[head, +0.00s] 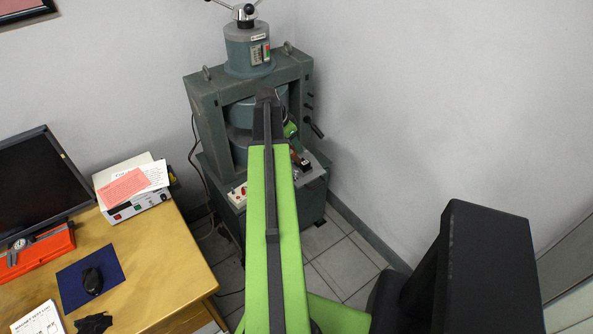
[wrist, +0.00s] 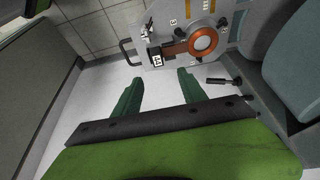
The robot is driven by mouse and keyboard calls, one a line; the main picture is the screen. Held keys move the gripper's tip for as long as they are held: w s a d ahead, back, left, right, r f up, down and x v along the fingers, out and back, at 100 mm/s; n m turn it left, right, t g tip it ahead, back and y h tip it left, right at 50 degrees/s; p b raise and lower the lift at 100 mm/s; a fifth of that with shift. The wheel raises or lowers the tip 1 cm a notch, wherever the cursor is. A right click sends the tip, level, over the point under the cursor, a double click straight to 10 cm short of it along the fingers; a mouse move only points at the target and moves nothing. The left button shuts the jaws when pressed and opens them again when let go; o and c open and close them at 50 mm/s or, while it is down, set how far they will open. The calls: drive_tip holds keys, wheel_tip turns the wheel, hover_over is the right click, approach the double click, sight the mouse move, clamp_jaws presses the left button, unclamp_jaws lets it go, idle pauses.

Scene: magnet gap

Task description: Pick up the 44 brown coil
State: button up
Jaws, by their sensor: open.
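In the wrist view, an orange-brown ring-shaped coil (wrist: 203,40) with a pale centre sits on a grey plate (wrist: 222,58) at the upper right. The coil is beyond the fingertips and to the right of the right finger. In the head view my arm hides most of the gripper, and I cannot make out the coil.
A grey-green magnet frame (head: 204,112) stands against the wall, with a handwheel on top and a lever at its right. A wooden desk (head: 165,262) at the left holds a monitor, a white instrument and a mouse. Tiled floor lies between. A black handle (wrist: 222,81) shows near the plate.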

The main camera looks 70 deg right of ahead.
drive_tip(key=b, duration=0.5)
hover_over(304, 162)
drive_tip(key=w+a, duration=0.2)
wheel_tip(304, 162, down, 7)
drive_tip(key=shift+s+f, duration=0.1)
drive_tip(key=shift+s, duration=0.15)
drive_tip(key=b+x, duration=0.5)
drive_tip(key=shift+s+f, duration=0.2)
drive_tip(key=shift+s, duration=0.05)
drive_tip(key=shift+r, duration=0.2)
clamp_jaws()
